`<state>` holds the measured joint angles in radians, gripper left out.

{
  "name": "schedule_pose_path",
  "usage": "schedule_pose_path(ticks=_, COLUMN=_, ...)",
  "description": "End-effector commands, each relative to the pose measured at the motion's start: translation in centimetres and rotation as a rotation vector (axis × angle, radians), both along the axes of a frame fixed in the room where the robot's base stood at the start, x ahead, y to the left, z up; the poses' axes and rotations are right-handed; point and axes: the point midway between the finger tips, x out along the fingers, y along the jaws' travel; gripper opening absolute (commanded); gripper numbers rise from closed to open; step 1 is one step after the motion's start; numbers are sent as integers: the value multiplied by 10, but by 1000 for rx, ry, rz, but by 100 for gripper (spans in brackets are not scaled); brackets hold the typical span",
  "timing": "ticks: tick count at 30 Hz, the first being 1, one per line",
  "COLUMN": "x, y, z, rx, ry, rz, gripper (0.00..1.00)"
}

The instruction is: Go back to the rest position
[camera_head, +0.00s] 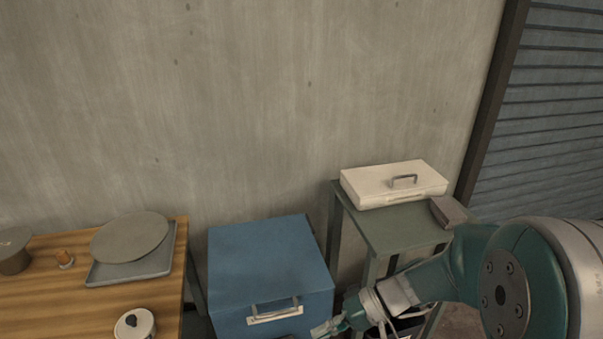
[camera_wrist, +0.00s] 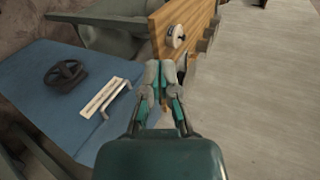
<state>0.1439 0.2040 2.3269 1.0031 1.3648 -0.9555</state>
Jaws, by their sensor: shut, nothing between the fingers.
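My gripper (camera_head: 328,329) is low in the head view, at the end of my teal arm, which reaches in from the right. It is just in front of the blue box (camera_head: 262,259), near the right end of its handle (camera_head: 274,311); I cannot tell whether they touch. In the wrist view my gripper (camera_wrist: 160,72) has its fingers together with nothing between them. The blue box (camera_wrist: 40,75) with its handle (camera_wrist: 116,101) lies left of the fingers there. The wooden table edge (camera_wrist: 185,20) shows beyond the fingertips.
A side table (camera_head: 390,232) at right holds a white case (camera_head: 392,184) and a dark block (camera_head: 452,212).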

Motion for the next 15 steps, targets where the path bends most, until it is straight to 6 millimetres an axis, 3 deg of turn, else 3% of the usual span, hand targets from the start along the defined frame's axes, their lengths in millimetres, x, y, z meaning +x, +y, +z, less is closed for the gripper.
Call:
schedule_pose_path(ticks=6, x=-33, y=-19, z=22, rx=-304, ry=-62, rz=27, gripper=0)
schedule_pose_path(ticks=15, x=-60, y=-60, z=51, rx=-690, ry=-233, rz=-89, gripper=0)
